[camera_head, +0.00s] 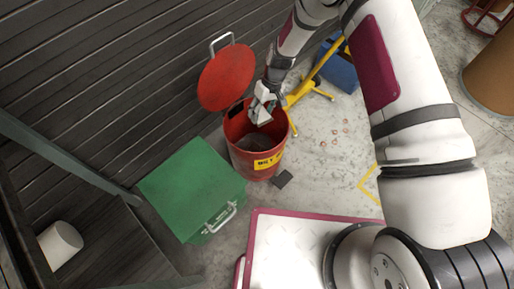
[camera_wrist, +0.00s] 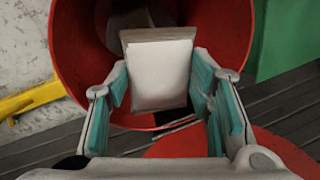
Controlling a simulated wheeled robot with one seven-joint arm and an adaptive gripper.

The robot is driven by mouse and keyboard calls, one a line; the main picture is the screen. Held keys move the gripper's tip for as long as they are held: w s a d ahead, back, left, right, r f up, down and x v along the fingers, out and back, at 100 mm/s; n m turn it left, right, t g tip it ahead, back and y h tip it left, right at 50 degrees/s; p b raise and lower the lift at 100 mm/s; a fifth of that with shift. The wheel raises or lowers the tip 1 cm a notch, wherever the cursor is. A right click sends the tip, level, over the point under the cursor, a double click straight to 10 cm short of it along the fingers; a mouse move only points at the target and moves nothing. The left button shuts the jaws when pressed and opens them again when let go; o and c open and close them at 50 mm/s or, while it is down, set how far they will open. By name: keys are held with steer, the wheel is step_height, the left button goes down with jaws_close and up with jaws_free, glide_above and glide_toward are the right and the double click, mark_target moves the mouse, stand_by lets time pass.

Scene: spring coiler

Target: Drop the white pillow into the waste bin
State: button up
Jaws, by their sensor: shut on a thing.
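The white pillow (camera_wrist: 160,75) is a small pale block with a brownish edge, between the teal-padded fingers of my gripper (camera_wrist: 160,92) in the wrist view. My gripper is shut on it. The waste bin is a red drum with a yellow label (camera_head: 268,160), standing open on the floor in the head view. My gripper (camera_head: 261,113) and the pillow are at its mouth, pointing down into it. In the wrist view the bin's red inner wall (camera_wrist: 78,40) surrounds the pillow. The inside is dark, with greyish contents that I cannot make out.
The bin's red lid (camera_head: 226,79) stands raised behind it. A green box (camera_head: 190,185) with a handle is at its left front. A yellow-legged stand (camera_head: 300,93) and a blue box (camera_head: 338,68) are behind right. A dark slatted wall (camera_head: 110,70) is on the left.

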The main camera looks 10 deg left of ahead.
steer(key=shift+w+d+b+x, duration=0.15)
steer(key=shift+b+x, duration=0.2)
steer(key=shift+x, duration=0.4)
steer(key=shift+w+d+b+x, duration=0.15)
steer(key=shift+b+x, duration=0.2)
steer(key=shift+x, duration=0.4)
steer(key=shift+s, duration=0.1)
steer(key=o, duration=1.2)
steer(key=v, duration=1.2)
